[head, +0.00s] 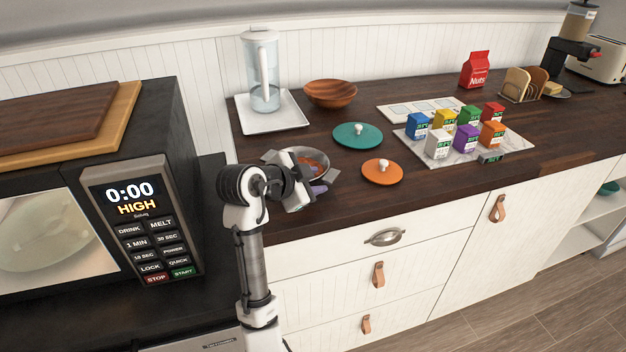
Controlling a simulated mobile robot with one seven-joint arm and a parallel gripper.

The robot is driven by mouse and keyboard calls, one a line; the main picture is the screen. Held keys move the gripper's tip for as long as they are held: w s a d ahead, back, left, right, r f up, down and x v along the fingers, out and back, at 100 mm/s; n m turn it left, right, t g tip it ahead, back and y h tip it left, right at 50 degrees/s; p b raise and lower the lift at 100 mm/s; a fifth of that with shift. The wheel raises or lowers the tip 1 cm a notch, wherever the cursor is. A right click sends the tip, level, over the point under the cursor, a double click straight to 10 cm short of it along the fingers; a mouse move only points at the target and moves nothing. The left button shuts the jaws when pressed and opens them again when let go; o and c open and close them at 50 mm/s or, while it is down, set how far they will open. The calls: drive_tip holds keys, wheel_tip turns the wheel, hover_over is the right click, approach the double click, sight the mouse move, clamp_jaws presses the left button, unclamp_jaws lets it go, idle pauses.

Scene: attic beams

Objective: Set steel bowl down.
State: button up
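The steel bowl (326,168) shows in the head view just beyond my gripper, near the left end of the dark wood counter (354,205). Something reddish-brown shows inside it. My gripper (318,188) is at the bowl's near left side and covers part of its rim and wall. The fingertips are small and partly hidden, so I cannot tell whether they are shut on the rim. I also cannot tell whether the bowl's base touches the counter.
A microwave (150,225) is left. Small cartons stand on a marble board (512,144).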

drive_tip(key=shift+r, duration=0.1)
drive_tip(key=b+v, duration=0.2)
drive_tip(key=v, duration=1)
